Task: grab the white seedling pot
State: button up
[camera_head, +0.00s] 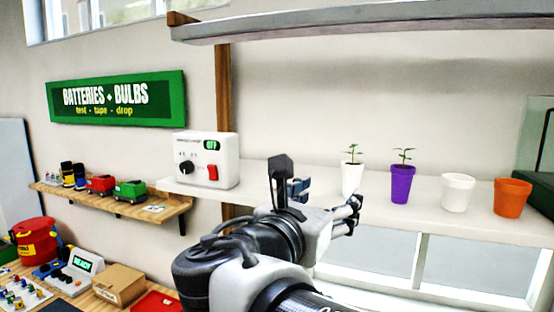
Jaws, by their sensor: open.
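A white pot with a green seedling (352,178) stands upright on the white shelf, just right of my gripper. Another white pot (457,193) with no visible plant stands further right on the same shelf.
A purple pot with a seedling (402,184) stands right of the white seedling pot. An orange pot (512,198) is at the right. A white control box (206,160) stands left on the shelf (428,217). An upper shelf (380,26) hangs above, with free space between.

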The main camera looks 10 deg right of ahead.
aim_at(349, 169)
jog(key=x, duration=0.3)
jog(key=r+x, duration=0.1)
jog(key=x, duration=0.3)
jog(key=p+x, duration=0.1)
jog(key=x, duration=0.3)
jog(key=shift+w+a+r, duration=0.1)
jog(key=shift+w+r, duration=0.2)
jog(key=shift+w, duration=0.2)
jog(key=x, duration=0.3)
jog(key=p+x, duration=0.1)
jog(key=x, duration=0.1)
jog(key=shift+d+r, duration=0.25)
jog(key=shift+d, duration=0.1)
jog(key=shift+w+d+t, duration=0.2)
jog(key=shift+w+t, duration=0.1)
jog(key=shift+s+a, duration=0.1)
jog(key=shift+s, duration=0.05)
jog(key=c, duration=1.2)
